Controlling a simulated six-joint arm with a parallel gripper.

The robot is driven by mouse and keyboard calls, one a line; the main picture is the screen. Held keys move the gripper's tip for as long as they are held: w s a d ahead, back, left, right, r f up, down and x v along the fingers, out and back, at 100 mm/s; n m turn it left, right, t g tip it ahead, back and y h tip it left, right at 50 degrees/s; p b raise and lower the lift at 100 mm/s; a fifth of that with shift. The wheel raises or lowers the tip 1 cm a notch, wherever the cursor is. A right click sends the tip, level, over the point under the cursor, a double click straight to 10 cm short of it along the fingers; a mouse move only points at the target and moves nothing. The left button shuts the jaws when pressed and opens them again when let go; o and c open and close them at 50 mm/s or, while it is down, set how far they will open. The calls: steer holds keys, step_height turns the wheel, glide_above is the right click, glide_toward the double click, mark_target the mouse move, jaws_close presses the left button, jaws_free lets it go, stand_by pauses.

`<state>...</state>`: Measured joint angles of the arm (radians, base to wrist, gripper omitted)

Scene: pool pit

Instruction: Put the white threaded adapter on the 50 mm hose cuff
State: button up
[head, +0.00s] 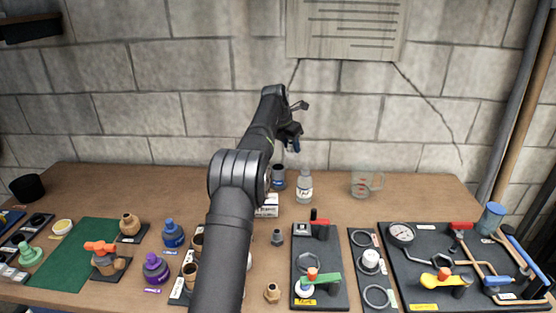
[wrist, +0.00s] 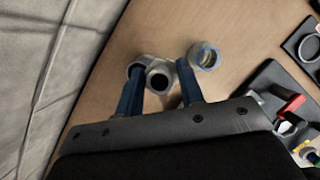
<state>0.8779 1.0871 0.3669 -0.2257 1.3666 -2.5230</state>
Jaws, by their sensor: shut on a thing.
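My gripper (head: 292,146) hangs above the back middle of the table. In the wrist view its blue fingers (wrist: 159,68) are shut on a pale, hollow round piece with a dark bore, which looks like the white threaded adapter (wrist: 152,90). In the head view the held piece is too small to make out. A dark upright cylinder with a blue label (head: 278,177) stands below the gripper; I cannot tell for sure whether it is the 50 mm hose cuff. The wrist view shows an open pale ring with blue on it (wrist: 205,57), apart from the fingers.
A white bottle (head: 304,187) stands close to the dark cylinder, and a clear measuring jug (head: 364,184) is to its right. A white box (head: 267,208) is in front. Black boards with valves (head: 322,262) and pipework (head: 400,285) fill the front right. The stone wall is behind.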

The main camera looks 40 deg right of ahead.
steer(key=w+f, duration=0.1)
steer(key=w, duration=0.1)
steer(key=w+f, duration=0.1)
steer(key=w+a+f, duration=0.1)
steer(key=w, duration=0.1)
steer(key=shift+w+f, duration=0.15)
steer(key=shift+w, duration=0.15)
steer(key=shift+f, duration=2.05)
steer(key=shift+f, duration=0.1)
steer(key=o, duration=1)
steer(key=v, duration=1.2)
